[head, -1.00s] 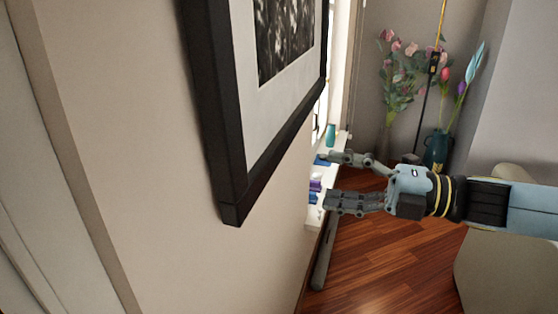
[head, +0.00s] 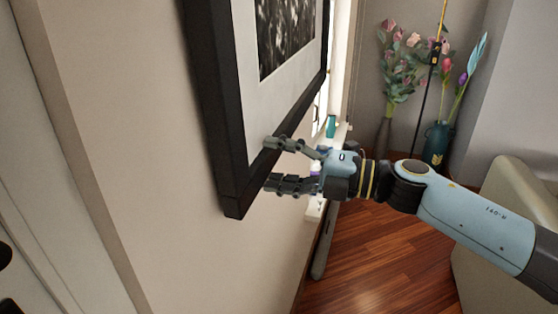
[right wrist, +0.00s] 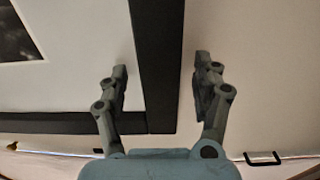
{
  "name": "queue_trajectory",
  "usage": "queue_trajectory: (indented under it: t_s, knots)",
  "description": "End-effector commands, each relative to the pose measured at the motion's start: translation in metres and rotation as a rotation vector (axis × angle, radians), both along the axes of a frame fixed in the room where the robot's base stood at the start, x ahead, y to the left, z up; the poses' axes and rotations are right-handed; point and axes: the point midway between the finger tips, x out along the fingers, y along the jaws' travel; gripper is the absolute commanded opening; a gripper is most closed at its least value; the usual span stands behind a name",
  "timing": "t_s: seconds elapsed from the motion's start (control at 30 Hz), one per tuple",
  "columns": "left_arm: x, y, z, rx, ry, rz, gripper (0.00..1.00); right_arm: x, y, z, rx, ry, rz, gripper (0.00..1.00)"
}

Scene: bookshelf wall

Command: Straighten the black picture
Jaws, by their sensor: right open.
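The black picture (head: 222,110) hangs on the beige wall, with a pale mat and a dark photo inside its frame. Seen obliquely, its tilt is hard to judge. My right gripper (head: 268,164) is open at its lower edge, near the bottom corner. In the head view, one finger overlaps the frame's edge and the other lies below it. In the right wrist view, a bar of the black picture (right wrist: 156,60) runs between the two fingers of my right gripper (right wrist: 160,68), close to a frame corner. Contact cannot be told. My left gripper is not in view.
A narrow white shelf (head: 316,212) with small items, partly hidden by my right gripper, stands along the wall beyond. Flowers in a dark teal vase (head: 437,146) stand at the back. A beige armchair (head: 510,220) is at the right. Wooden floor (head: 385,255) lies open between.

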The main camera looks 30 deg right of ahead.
Motion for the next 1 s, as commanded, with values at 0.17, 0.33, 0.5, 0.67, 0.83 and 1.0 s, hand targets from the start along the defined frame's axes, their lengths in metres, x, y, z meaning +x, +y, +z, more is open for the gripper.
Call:
queue_trajectory:
  t_s: [0.17,0.33,0.5,0.67,0.83,1.0]
  knots:
    - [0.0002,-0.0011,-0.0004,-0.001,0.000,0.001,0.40,-0.0001,-0.0002,-0.0004,0.000,0.000,0.000,0.65]
    - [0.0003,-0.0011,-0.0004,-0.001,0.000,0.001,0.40,-0.0003,-0.0001,-0.0003,0.000,0.000,0.000,0.43]
    - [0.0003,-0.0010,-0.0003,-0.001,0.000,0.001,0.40,-0.0003,-0.0002,-0.0004,0.000,0.000,0.000,0.21]
    - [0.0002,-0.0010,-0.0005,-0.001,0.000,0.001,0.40,-0.0004,-0.0003,-0.0005,-0.001,0.000,0.000,0.00]
    - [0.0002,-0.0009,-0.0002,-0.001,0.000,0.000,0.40,-0.0005,-0.0004,-0.0005,-0.001,0.001,0.000,0.00]
    - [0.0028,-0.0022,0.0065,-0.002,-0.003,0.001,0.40,-0.0005,-0.0003,0.0041,0.012,0.012,0.000,0.00]
